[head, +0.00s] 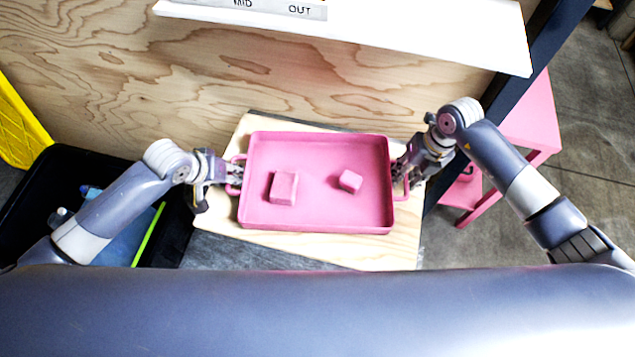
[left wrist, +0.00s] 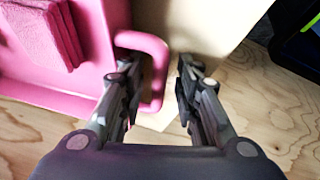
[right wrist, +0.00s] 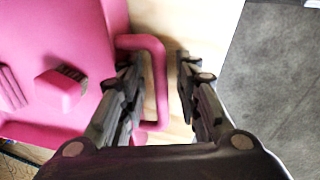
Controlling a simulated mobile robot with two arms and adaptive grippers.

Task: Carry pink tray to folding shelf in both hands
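The pink tray (head: 318,222) rests on a pale wooden board (head: 390,250) in front of me, with two pink blocks (head: 284,187) (head: 350,181) in it. My left gripper (head: 230,178) is at the tray's left handle. In the left wrist view its fingers (left wrist: 158,90) are apart, one on each side of the handle bar (left wrist: 160,65). My right gripper (head: 403,174) is at the right handle. In the right wrist view its fingers (right wrist: 160,88) are also apart, either side of the handle bar (right wrist: 161,80). I cannot tell which surface is the folding shelf.
A white ledge (head: 420,38) with lettering runs across the top, in front of a plywood wall (head: 110,75). A black bin (head: 25,210) with bottles stands at left, below a yellow object (head: 18,130). A pink stand (head: 535,120) is at right, with open concrete floor (head: 590,190) beyond.

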